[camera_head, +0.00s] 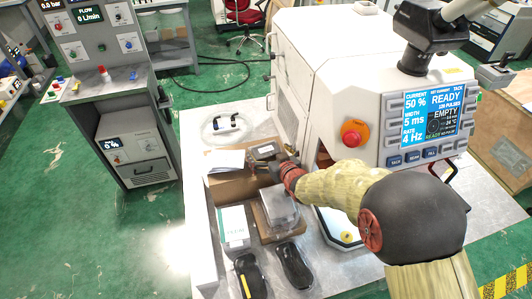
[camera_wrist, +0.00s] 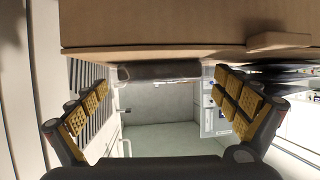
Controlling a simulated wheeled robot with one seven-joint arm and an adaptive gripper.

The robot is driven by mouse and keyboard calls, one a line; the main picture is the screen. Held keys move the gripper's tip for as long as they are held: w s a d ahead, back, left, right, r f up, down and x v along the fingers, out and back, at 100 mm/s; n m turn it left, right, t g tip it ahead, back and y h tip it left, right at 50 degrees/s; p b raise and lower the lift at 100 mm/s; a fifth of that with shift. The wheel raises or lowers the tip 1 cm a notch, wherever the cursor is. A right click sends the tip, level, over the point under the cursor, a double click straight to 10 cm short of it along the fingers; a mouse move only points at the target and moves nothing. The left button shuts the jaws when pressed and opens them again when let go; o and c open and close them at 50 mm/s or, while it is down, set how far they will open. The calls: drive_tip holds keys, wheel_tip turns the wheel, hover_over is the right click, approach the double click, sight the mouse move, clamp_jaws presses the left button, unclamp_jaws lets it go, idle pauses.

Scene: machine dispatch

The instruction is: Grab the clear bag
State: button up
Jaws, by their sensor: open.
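A clear, see-through package (camera_head: 279,205) that looks like the clear bag lies on a cardboard piece near the middle of the bench in the head view. Its contents look grey and cannot be made out. My gripper (camera_head: 262,160) is beyond it, over the open cardboard box at the back, and apart from the bag. In the wrist view my gripper (camera_wrist: 163,88) has its yellow-padded fingers spread wide with nothing between them.
The cardboard box (camera_head: 228,184) holds a white sheet (camera_head: 225,160); cardboard (camera_wrist: 180,32) spans the top of the wrist view. A white-green box (camera_head: 234,226) and two dark items (camera_head: 293,264) (camera_head: 250,275) lie in front. The white machine (camera_head: 340,75) stands at right.

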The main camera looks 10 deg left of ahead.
drive_tip(key=c, duration=1.1)
drive_tip(key=shift+c, duration=0.8)
